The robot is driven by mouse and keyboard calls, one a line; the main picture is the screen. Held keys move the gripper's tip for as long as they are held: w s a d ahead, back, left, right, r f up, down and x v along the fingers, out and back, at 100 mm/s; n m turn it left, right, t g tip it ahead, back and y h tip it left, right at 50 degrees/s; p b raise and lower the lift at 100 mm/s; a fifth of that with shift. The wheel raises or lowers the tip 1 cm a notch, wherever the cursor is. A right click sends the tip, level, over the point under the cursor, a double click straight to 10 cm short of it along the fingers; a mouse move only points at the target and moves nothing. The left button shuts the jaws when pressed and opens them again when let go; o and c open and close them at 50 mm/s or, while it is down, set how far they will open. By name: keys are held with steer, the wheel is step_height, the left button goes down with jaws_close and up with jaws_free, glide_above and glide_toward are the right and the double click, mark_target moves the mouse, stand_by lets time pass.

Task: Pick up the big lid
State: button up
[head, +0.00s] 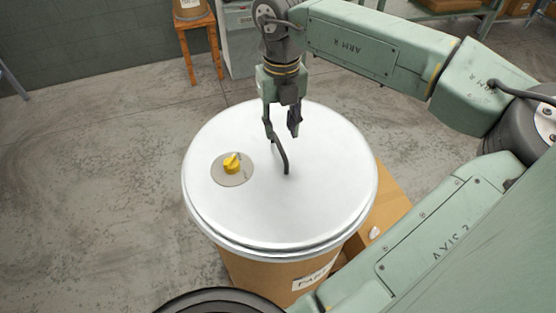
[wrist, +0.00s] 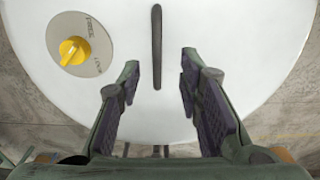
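The big lid (head: 310,215) is a round, pale grey-white disc on top of a brown drum (head: 255,270). A dark bar handle (head: 284,158) stands at the lid's middle, and a yellow knob (head: 232,164) on a grey round plate sits left of it. My gripper (head: 281,136) hangs over the lid, its fingers apart near the handle. In the wrist view the fingers (wrist: 158,80) are open, with the handle (wrist: 157,45) between and just beyond their tips. Nothing is held. The plate around the knob (wrist: 73,50) bears lettering, with "LOCK" at its lower right.
A cardboard box (head: 385,210) stands right of the drum. A dark round rim (head: 215,300) shows at the bottom edge. A wooden stool (head: 197,40) and a grey cabinet (head: 238,40) stand behind. The concrete floor (head: 90,190) on the left is clear.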

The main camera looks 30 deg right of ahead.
mark_target(279, 144)
steer(key=f+b, duration=0.1)
steer(key=f, duration=0.2)
steer(key=f+b, duration=0.1)
steer(key=f, duration=0.3)
steer(key=shift+a, duration=0.2)
steer(key=shift+r, duration=0.15)
steer(key=shift+c, duration=0.5)
jaws_close()
